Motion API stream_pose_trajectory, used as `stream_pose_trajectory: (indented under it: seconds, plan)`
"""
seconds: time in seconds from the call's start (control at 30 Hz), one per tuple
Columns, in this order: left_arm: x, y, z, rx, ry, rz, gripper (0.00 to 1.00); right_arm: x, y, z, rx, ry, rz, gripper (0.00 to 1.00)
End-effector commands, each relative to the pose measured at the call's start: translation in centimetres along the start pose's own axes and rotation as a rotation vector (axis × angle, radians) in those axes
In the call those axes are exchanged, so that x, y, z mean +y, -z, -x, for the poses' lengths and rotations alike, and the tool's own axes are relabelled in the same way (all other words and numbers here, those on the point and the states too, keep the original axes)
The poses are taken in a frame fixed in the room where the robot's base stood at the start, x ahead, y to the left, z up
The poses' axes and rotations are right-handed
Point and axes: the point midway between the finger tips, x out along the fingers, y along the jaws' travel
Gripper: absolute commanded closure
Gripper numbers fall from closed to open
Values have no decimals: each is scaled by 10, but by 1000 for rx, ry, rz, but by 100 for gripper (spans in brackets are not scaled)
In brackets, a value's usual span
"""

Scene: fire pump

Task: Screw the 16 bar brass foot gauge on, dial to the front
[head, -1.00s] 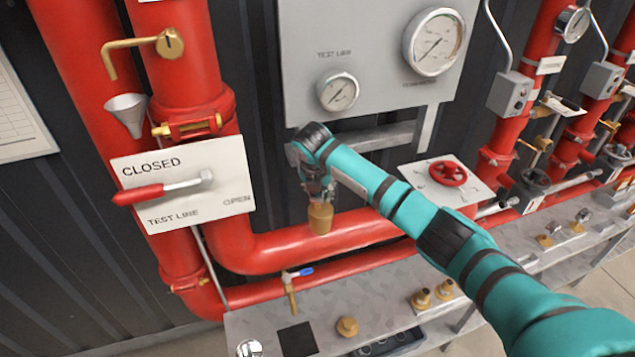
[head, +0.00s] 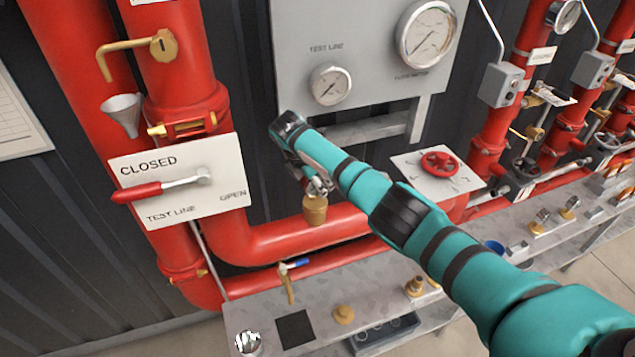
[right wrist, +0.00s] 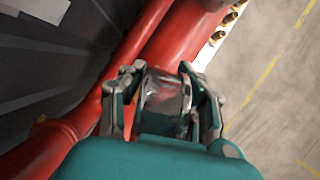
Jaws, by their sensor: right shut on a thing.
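My right gripper (head: 315,188) is shut on a gauge. The wrist view shows the gauge's shiny round metal case (right wrist: 165,103) between the two fingers. In the head view a brass foot (head: 315,211) hangs below the fingers, in front of the red horizontal pipe. The dial face and its marking do not show. Whether the brass foot touches anything below cannot be told. A small valve with a blue handle (head: 291,277) stands at the lower pipe and bench, below the gripper. My left gripper is not in view.
The bench (head: 320,290) holds a brass fitting (head: 344,314), a black square (head: 296,329) and a chrome round thing (head: 248,342). A panel (head: 370,45) with two gauges stands behind. A red-handled lever plate (head: 185,185) is left; a red handwheel (head: 440,162) is right.

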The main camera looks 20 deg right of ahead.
Motion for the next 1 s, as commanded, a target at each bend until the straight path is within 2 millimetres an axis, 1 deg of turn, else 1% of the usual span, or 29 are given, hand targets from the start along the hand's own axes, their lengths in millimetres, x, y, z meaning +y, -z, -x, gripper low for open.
stream_pose_trajectory:
  seconds: [0.03,0.1,0.37,0.4,0.5,0.6,0.77,0.8,0.93,1.0]
  plan:
    - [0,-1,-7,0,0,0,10,4,1,1,0,6,-44,100]
    - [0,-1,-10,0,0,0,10,4,1,2,0,20,-81,100]
    - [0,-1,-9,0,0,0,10,5,-1,5,-1,26,-108,100]
    - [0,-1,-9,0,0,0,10,5,-1,5,-1,25,-107,65]
    - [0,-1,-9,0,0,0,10,5,-1,5,-1,25,-106,52]
    - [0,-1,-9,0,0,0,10,4,0,4,0,29,-105,40]
    - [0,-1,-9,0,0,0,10,3,0,3,1,32,-104,40]
    - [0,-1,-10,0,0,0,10,2,1,2,1,35,-104,38]
    - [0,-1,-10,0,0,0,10,2,1,1,1,36,-103,21]
    - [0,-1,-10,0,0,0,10,2,1,1,1,36,-103,21]
